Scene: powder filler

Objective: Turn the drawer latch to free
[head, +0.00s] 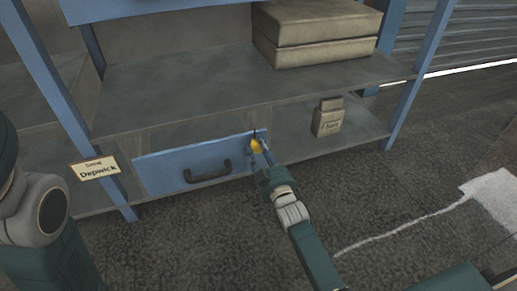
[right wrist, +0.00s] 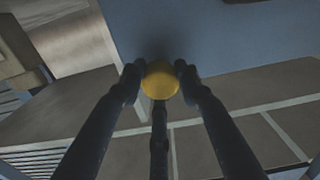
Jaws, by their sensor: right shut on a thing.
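The blue drawer (head: 215,160) with a dark handle (head: 208,171) sits under the lower shelf in the head view. The yellow round latch (head: 256,145) is at the right end of its front. My right gripper (head: 257,150) is at the latch. In the right wrist view, the latch (right wrist: 160,84) sits between the fingertips of the right gripper (right wrist: 160,82), which are shut on it, against the blue drawer front (right wrist: 200,35). The latch's turn angle cannot be told. My left gripper is not in view; only part of the left arm shows at the left edge.
A small tan bag (head: 327,118) stands on the shelf right of the drawer. Large tan boxes (head: 315,35) are stacked on the shelf above. A label sign (head: 94,169) hangs at the left post. The dark floor before the drawer is open, with white powder (head: 490,190) at right.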

